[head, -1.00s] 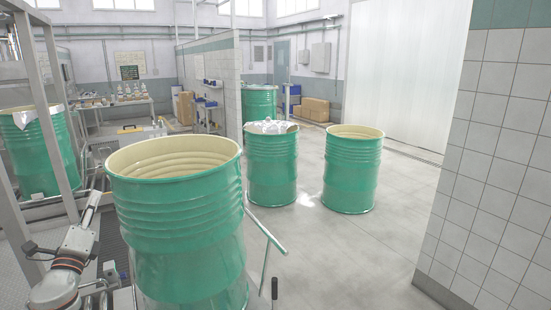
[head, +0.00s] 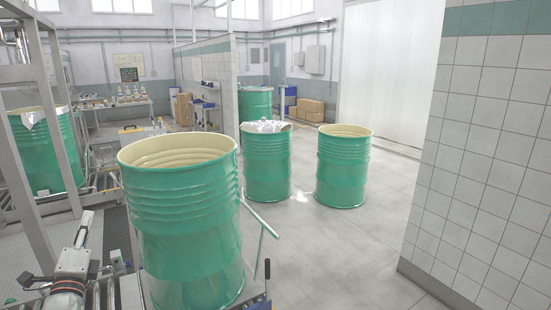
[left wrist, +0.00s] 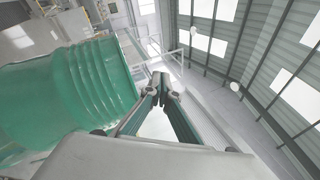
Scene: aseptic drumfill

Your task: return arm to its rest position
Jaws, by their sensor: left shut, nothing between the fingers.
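My left arm comes in at the lower left of the head view. Its gripper (head: 84,225) points up and away, to the left of the large open green drum (head: 190,215), apart from it and holding nothing. In the left wrist view, the two fingers of the gripper (left wrist: 166,82) meet at the tips, with a gap between the links behind them. The ribbed green drum (left wrist: 85,85) fills the left of that view. My right gripper is not in view.
An open drum (head: 343,170) and a foil-topped drum (head: 267,165) stand on the floor beyond. A metal frame (head: 58,110) rises at left, near another drum (head: 45,155). A tiled wall (head: 485,170) bounds the right. Clear floor (head: 340,250) lies between.

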